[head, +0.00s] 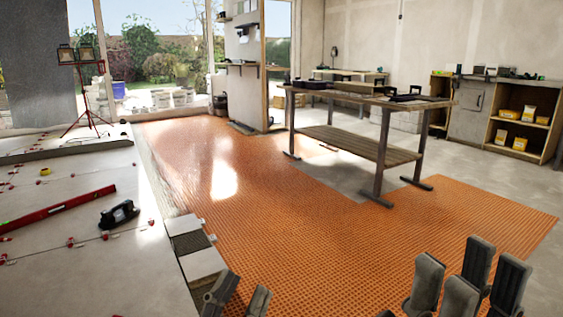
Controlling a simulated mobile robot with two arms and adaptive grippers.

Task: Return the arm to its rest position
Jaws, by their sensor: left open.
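My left gripper (239,297) is at the bottom edge, left of centre. Its two dark fingertips stand apart with nothing between them. It is over the orange mat, close to the edge of the tiled floor. My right gripper (468,278) is at the bottom right, over the orange mat. Its thick dark fingers point up and stand apart, and I see nothing held in them. Both arms are mostly out of view below the picture, so their posture cannot be told.
Orange matting (300,235) covers the middle floor. Pale tiles (75,255) at left carry a red level (58,209), a black suction lifter (119,214) and red clips. Small tile pieces (186,245) lie along the edge. A wooden workbench (350,143) stands beyond; shelves (520,134) stand back right.

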